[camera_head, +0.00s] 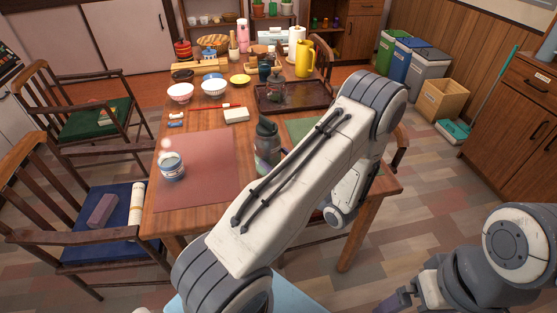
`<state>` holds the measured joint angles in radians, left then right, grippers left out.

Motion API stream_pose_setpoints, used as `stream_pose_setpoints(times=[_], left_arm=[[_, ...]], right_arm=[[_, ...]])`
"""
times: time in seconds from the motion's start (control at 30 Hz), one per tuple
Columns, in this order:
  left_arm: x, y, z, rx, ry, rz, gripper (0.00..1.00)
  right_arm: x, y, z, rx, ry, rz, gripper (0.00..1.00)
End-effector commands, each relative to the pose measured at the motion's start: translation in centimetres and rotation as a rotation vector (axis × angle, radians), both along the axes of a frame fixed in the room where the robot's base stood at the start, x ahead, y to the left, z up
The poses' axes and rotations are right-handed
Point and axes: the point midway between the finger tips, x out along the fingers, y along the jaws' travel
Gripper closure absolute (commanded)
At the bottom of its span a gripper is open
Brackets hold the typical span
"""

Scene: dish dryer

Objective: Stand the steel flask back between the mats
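The steel flask (267,155) has a grey metal body and a dark lid. It is upright at the table, between the red-brown mat (205,150) on the left and the green mat (300,129) on the right. My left arm crosses in front and hides its lower right side. My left gripper (282,154) is mostly hidden behind that arm, close beside the flask; its fingers cannot be made out. I cannot tell whether it grips the flask. My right gripper (392,303) is low at the bottom right, cut by the frame edge and away from the table.
A blue-and-white cup (172,167) stands on the red-brown mat. A dark tray (292,97) with a glass jar (276,90) lies behind the flask. Chairs flank the table.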

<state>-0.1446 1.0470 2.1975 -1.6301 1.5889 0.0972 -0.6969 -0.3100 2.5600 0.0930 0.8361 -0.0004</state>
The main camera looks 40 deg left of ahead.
Motion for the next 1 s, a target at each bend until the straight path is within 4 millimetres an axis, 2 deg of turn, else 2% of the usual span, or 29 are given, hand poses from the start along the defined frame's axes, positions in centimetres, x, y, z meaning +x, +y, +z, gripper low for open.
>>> stream_pose_setpoints(times=[0.37, 0.47, 0.8, 1.0], left_arm=[[0.0, -0.2, 0.5, -0.001, 0.0, -0.002, 0.0], [-0.2, -1.6, 0.3, -0.001, 0.0, -0.006, 0.0], [-1.7, -8.7, 0.2, -0.002, -0.001, -0.006, 0.0], [-2.2, -11.2, 0.2, -0.001, -0.001, -0.003, 0.0]], right_arm=[[0.0, 0.0, 0.4, 0.0, 0.0, 0.0, 0.0], [0.0, 0.0, 0.1, 0.0, 0.0, 0.0, 0.0], [0.0, 0.0, -0.3, 0.0, 0.0, 0.0, 0.0], [0.0, 0.0, -0.4, 0.0, 0.0, 0.0, 0.0]])
